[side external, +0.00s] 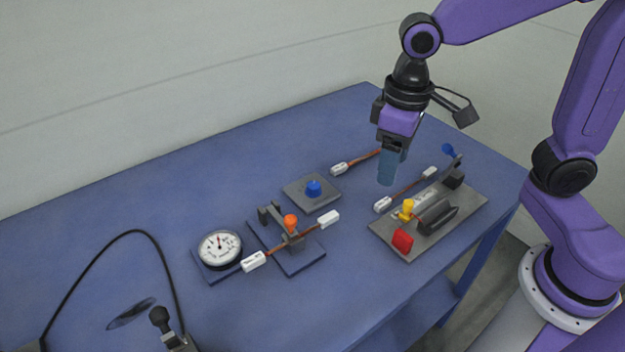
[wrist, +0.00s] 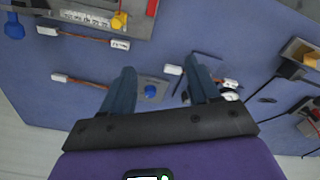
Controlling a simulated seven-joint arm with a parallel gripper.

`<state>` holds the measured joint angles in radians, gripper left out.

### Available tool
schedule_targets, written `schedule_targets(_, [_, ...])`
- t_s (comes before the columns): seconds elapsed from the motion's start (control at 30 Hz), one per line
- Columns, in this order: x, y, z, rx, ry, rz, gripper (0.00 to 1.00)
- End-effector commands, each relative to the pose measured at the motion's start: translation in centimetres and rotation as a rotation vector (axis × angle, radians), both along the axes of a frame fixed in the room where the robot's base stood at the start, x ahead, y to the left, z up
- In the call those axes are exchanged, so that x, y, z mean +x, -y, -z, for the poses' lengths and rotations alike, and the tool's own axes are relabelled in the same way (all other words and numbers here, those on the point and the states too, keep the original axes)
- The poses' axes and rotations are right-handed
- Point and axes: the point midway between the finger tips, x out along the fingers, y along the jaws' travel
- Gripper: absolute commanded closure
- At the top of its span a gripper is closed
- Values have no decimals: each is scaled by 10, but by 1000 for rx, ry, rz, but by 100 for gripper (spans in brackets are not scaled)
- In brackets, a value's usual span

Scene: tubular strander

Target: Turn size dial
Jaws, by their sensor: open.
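A blue knob (side external: 314,187) stands on a small grey plate (side external: 327,201) near the middle of the table. In the wrist view the knob (wrist: 151,91) shows between my two fingers, farther off below them. A round white dial gauge (side external: 220,247) with a pointer sits on a blue base at the left; its small marks cannot be read. It is partly hidden by a finger in the wrist view. My gripper (side external: 387,179) is open and empty, pointing down above the table, to the right of the blue knob and apart from it.
A blue-based fixture (side external: 303,262) with an orange knob carries a white-ended cable between gauge and knob plate. A grey plate (side external: 385,236) at right bears a yellow knob, red part and blue-tipped lever. Loose cables lie nearby. The table's back left (side external: 150,195) is clear.

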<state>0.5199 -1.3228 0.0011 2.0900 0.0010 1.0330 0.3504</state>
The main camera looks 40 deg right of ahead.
Motion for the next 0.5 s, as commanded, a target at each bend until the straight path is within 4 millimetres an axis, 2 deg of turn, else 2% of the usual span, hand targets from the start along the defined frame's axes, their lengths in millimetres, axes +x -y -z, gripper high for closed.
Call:
schedule_targets(0.03, [16, -6, -1, -2, -3, 62, 39])
schedule_targets(0.2, [67, -20, -5, -4, -7, 277, 39])
schedule_targets(0.5, [149, -28, -5, -7, -13, 646, 39])
